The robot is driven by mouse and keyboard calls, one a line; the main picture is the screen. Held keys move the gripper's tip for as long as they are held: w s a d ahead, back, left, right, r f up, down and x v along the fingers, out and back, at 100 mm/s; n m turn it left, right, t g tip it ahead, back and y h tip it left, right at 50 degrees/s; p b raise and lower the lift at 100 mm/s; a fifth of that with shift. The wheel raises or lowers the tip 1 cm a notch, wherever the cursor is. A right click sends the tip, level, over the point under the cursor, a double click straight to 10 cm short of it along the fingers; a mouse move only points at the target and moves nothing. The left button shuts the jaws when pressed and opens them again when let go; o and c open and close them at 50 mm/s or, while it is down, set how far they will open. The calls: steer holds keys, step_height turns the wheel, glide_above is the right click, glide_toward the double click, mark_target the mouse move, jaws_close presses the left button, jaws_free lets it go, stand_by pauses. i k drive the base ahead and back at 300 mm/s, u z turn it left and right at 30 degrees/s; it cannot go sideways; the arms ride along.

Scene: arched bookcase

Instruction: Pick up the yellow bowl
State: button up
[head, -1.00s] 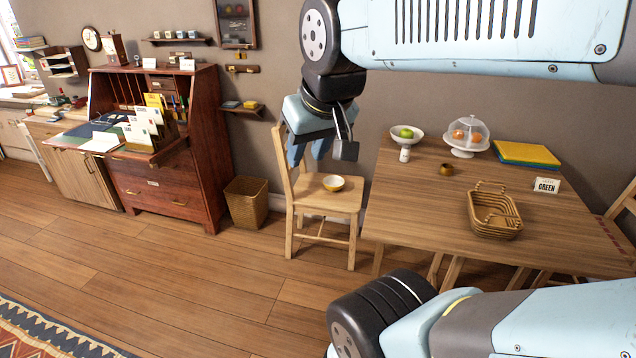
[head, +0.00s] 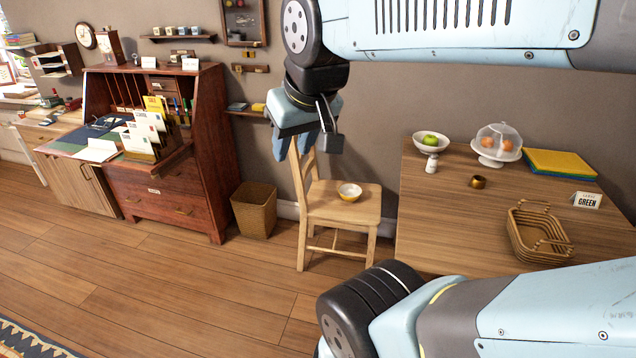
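My gripper (head: 292,146) hangs in the air in front of the chair's backrest, pointing down. In the picture it is above and to the left of the bowl, apart from it. Two blue fingers show close together, so their gap is hard to judge. I see nothing held in them.
The wooden table (head: 440,220) at right bears a fruit bowl (head: 431,143), a domed cake stand (head: 497,146), a small brass cup (head: 478,182) and a wicker basket (head: 541,236). A waste basket (head: 255,209) and desk (head: 165,195) stand left. The floor in front is free.

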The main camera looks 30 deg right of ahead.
mark_target(350, 192)
steer(key=i, duration=1.45)
steer(key=z, duration=2.55)
steer(key=k, duration=0.55)
steer(key=z, duration=0.15)
steer(key=i, duration=0.5)
steer(key=u, duration=0.45)
steer(key=k, duration=0.1)
steer(key=z, duration=0.3)
